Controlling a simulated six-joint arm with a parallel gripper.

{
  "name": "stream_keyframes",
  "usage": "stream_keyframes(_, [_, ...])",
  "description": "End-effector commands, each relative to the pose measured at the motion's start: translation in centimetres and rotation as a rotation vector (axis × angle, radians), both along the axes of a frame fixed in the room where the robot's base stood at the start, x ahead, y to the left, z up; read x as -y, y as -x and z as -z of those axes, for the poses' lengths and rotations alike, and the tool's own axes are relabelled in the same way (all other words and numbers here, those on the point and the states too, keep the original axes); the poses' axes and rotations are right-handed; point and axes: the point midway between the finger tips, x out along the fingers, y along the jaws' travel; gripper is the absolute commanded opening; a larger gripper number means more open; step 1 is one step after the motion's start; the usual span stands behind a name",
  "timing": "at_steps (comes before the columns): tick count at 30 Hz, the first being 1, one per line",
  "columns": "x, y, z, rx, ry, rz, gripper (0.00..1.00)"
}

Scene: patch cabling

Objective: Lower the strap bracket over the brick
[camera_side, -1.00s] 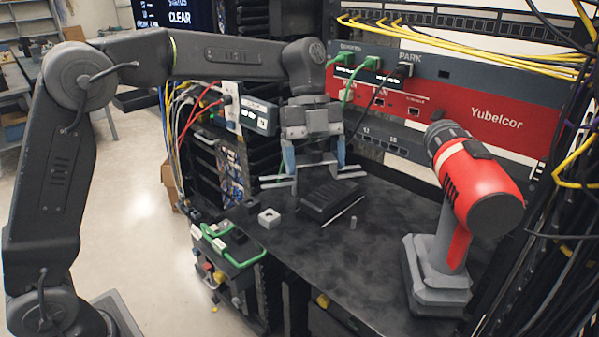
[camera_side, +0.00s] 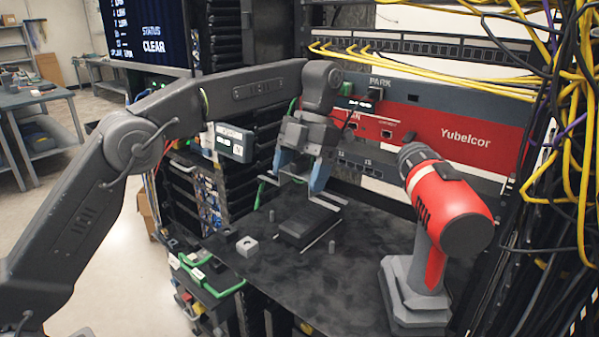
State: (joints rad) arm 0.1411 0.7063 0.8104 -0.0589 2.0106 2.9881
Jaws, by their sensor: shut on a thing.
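My gripper (camera_side: 300,171), with blue fingers, is shut on the grey strap bracket (camera_side: 328,203). The bracket's thin flat feet stick out to the left and the right below the fingers; its middle is partly hidden by the gripper. The black brick (camera_side: 308,224) lies flat on the dark table (camera_side: 370,270), below the bracket. The bracket appears held above the brick, with a gap between them. One short grey peg (camera_side: 272,215) stands behind the brick at its left, and another peg (camera_side: 332,247) stands in front at its right.
A red and grey drill (camera_side: 440,225) stands upright at the table's right. A small grey block (camera_side: 247,246) sits left of the brick. The red Yubelcor panel (camera_side: 460,140) stands behind. Green cables (camera_side: 220,288) lie at the left edge. Yellow cables hang at the right.

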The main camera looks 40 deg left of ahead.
Motion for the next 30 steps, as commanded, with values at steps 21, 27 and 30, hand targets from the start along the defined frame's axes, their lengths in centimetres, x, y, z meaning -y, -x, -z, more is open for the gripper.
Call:
stream_keyframes(21, [0.0,-0.1,5.4,-0.005,-0.002,-0.001,0.46])
stream_keyframes(27, [0.0,-0.1,5.4,-0.003,-0.001,-0.002,0.46])
stream_keyframes(30, [0.0,-0.1,5.5,-0.005,-0.001,-0.002,0.46])
